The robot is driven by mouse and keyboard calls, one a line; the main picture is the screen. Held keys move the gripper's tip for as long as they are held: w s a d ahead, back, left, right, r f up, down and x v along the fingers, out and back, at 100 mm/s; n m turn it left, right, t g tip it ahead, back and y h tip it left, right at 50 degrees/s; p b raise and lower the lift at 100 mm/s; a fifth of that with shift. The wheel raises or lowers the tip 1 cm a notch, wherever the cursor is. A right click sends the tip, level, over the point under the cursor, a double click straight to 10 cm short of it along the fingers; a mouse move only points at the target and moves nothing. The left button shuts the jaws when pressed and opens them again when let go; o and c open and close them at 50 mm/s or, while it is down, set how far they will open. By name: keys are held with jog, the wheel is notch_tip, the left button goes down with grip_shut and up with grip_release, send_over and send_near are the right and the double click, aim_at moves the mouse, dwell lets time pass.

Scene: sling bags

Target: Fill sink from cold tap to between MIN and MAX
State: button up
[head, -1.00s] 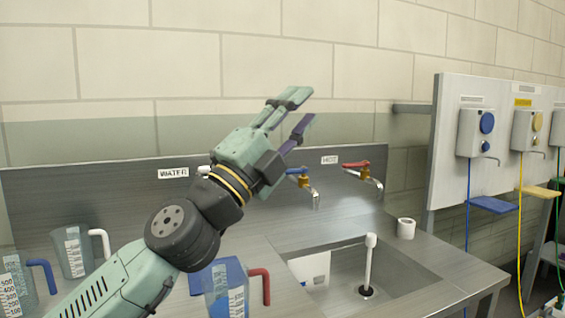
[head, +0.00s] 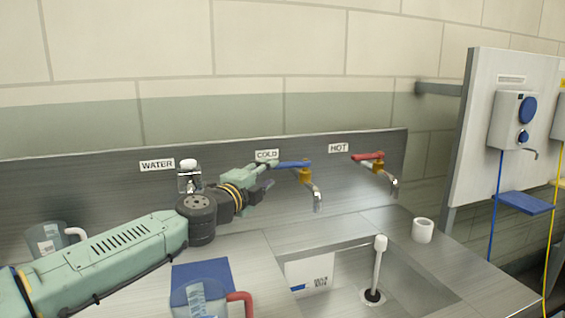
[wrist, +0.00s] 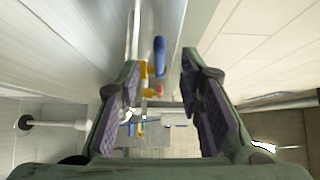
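The cold tap has a blue lever (head: 294,164) and a metal spout (head: 316,196), on the back panel under the COLD label (head: 267,155). My gripper (head: 264,186) is just left of it, pointing at the lever. In the wrist view my gripper (wrist: 161,72) is open, with the blue lever (wrist: 160,55) seen between its fingers; contact cannot be told. The sink (head: 420,272) lies below, with a white standpipe (head: 378,262) upright in its drain. A white marked plate (head: 311,270) is on its inner wall; its marks are unreadable. I see no water running.
The hot tap with a red lever (head: 367,156) is right of the cold tap. A red-handled jug (head: 200,298) and a clear jug (head: 46,240) stand left. A white roll (head: 422,230) sits right.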

aim_at(278, 168)
jog(key=p+x, duration=0.2)
jog(key=x, duration=0.6)
jog(key=shift+c, duration=0.2)
grip_shut()
dwell(0.5)
